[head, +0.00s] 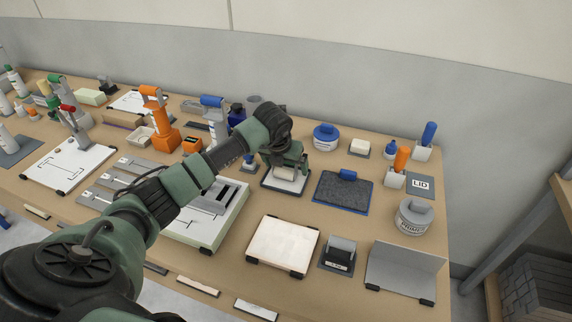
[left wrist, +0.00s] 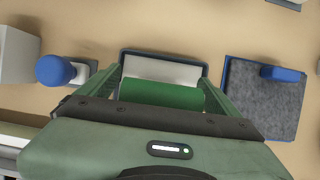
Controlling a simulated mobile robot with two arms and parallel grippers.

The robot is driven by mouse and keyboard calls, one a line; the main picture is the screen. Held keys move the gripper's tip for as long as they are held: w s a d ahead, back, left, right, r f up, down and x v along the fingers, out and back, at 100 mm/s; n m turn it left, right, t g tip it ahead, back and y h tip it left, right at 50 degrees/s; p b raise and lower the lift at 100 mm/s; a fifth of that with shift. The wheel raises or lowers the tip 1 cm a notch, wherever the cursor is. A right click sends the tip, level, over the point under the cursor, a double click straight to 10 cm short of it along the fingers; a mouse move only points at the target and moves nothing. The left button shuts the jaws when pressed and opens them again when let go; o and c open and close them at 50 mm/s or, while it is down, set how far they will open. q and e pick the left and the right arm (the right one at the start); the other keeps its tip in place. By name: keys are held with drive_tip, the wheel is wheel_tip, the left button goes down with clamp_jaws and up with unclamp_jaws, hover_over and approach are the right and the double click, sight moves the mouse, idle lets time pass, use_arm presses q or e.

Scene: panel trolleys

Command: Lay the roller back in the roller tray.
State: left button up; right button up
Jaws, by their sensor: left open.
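The roller tray (head: 287,183) is a small dark-rimmed tray with a pale inside, near the middle of the bench. My left gripper (head: 286,165) is directly over it, pointing down. In the left wrist view the tray (left wrist: 163,67) lies below my left gripper (left wrist: 160,82), whose two fingers stand apart. The green roller (left wrist: 160,94) shows between the fingers, across the near part of the tray. The gripper is open, so it is not clamped. Whether the roller fully rests on the tray floor is hard to tell; my gripper body hides its near side. My right gripper is not in view.
A grey felt pad (head: 341,194) with a blue block lies close to the right. A white panel (head: 284,246) lies in front. A blue-topped tool (left wrist: 56,70) stands left of the tray. A primer can (head: 415,217) and grey angled plate (head: 405,270) are further right.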

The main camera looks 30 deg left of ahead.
use_arm(q)
drive_tip(key=b+v, duration=0.1)
drive_tip(key=v, duration=0.6)
drive_tip(key=shift+r, duration=0.35)
drive_tip(key=shift+s, duration=0.15)
